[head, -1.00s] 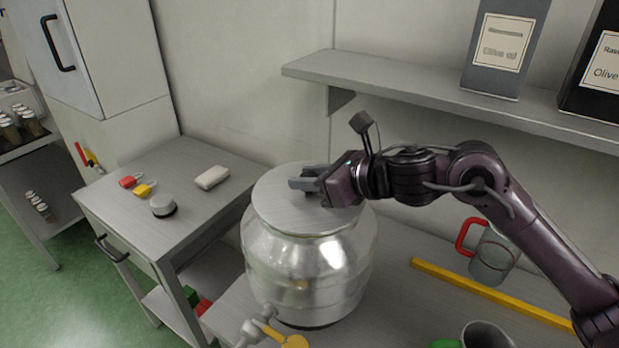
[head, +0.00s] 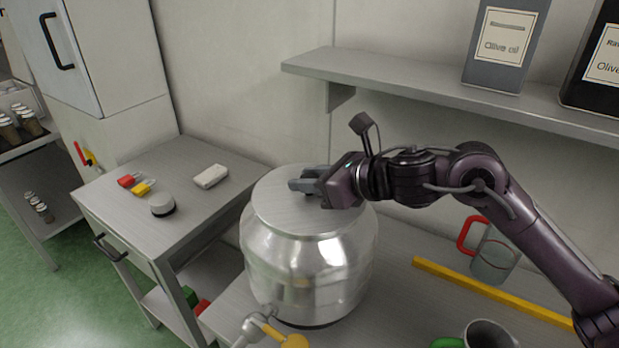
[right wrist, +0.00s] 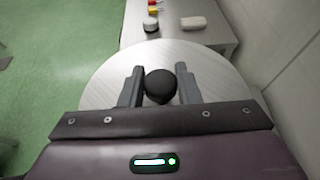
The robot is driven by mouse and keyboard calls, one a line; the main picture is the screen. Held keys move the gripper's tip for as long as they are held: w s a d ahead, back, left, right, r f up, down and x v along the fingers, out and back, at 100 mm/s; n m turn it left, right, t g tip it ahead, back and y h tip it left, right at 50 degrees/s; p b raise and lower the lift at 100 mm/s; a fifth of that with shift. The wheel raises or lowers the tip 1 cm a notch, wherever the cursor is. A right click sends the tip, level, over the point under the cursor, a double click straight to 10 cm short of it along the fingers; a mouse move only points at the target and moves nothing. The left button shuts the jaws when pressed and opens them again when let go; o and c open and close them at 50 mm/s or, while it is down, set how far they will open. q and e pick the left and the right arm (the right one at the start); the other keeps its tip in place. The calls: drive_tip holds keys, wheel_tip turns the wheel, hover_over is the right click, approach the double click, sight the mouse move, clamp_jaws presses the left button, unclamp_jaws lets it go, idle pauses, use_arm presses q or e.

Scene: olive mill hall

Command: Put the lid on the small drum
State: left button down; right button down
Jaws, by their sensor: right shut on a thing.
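The small drum (head: 308,275) is a shiny round metal vessel with a tap low on its front, standing on the bench. The flat grey lid (head: 290,212) lies over the drum's mouth and looks level; from here I cannot tell whether it is fully seated. My right gripper (head: 308,186) is over the lid's middle, shut on its knob. In the right wrist view the dark round knob (right wrist: 160,86) sits between the two fingers, with the lid (right wrist: 105,78) spread beneath. The fingers hide part of the knob in the head view. My left gripper is not in view.
A side table (head: 205,205) at left holds padlocks, a round grey object (head: 162,205) and a pale block (head: 211,176). A wall shelf (head: 420,88) with tins runs above. A yellow bar (head: 490,290) and a red-handled jug (head: 492,258) are right of the drum.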

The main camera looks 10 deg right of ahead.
sight(357, 213)
drive_tip(key=c, duration=1.3)
unclamp_jaws()
drive_tip(key=shift+c, duration=0.2)
drive_tip(key=shift+s+d, duration=0.1)
drive_tip(key=shift+v, duration=1.4)
drive_tip(key=shift+b+v, duration=0.65)
drive_tip(key=shift+v, duration=0.6)
drive_tip(key=shift+b+v, duration=0.8)
drive_tip(key=shift+v, duration=0.55)
drive_tip(key=shift+b+v, duration=0.9)
drive_tip(key=shift+v, duration=0.05)
drive_tip(key=shift+s+d+r, duration=0.1)
drive_tip(key=shift+s+d, duration=0.2)
drive_tip(key=shift+r, duration=0.1)
